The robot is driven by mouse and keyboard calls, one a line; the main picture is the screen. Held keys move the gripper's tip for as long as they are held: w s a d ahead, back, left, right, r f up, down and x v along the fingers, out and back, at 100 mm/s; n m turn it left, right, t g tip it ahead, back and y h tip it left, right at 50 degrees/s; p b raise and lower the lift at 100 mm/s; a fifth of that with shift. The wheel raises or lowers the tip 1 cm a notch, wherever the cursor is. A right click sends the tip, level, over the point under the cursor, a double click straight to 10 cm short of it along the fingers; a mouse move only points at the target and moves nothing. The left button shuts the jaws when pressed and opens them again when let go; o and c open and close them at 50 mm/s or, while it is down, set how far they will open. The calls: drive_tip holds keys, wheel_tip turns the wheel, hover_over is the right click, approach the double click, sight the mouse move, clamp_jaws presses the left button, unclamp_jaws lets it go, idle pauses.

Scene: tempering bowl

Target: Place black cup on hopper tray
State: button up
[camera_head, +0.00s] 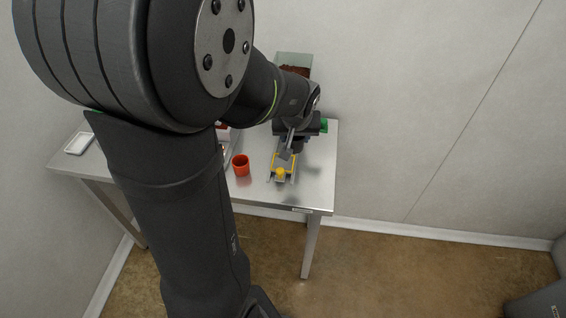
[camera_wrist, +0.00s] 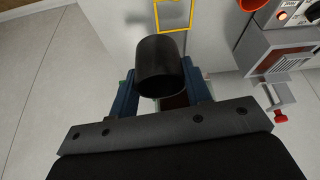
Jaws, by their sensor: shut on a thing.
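My gripper (camera_wrist: 160,84) is shut on the black cup (camera_wrist: 158,62), with a blue finger on each side of it in the wrist view. In the head view my gripper (camera_head: 293,146) is over the right part of the steel table; I cannot clearly make out the cup there. A yellow frame (camera_wrist: 173,28) lies just beyond the cup in the wrist view, and it shows below my gripper in the head view. I cannot tell for sure which thing is the hopper tray. A container with brown contents (camera_head: 295,70) stands behind my gripper, partly hidden by my arm.
An orange-red cup (camera_head: 240,166) stands on the steel table (camera_head: 310,185), left of a small yellow thing (camera_head: 280,174). A grey machine (camera_wrist: 275,62) with a red knob (camera_wrist: 280,117) is at the right in the wrist view. A white tray (camera_head: 78,144) lies at the table's far left.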

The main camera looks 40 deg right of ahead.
drive_tip(key=s+d+m, duration=0.2)
drive_tip(key=s, duration=0.4)
hover_over(283, 163)
drive_tip(key=shift+h, duration=0.3)
wheel_tip(283, 163, down, 7)
drive_tip(key=shift+s+r, duration=0.1)
drive_tip(key=shift+s, duration=0.05)
drive_tip(key=shift+a, duration=0.1)
drive_tip(key=shift+f, duration=2.05)
drive_tip(key=shift+f, duration=0.1)
drive_tip(key=o, duration=1)
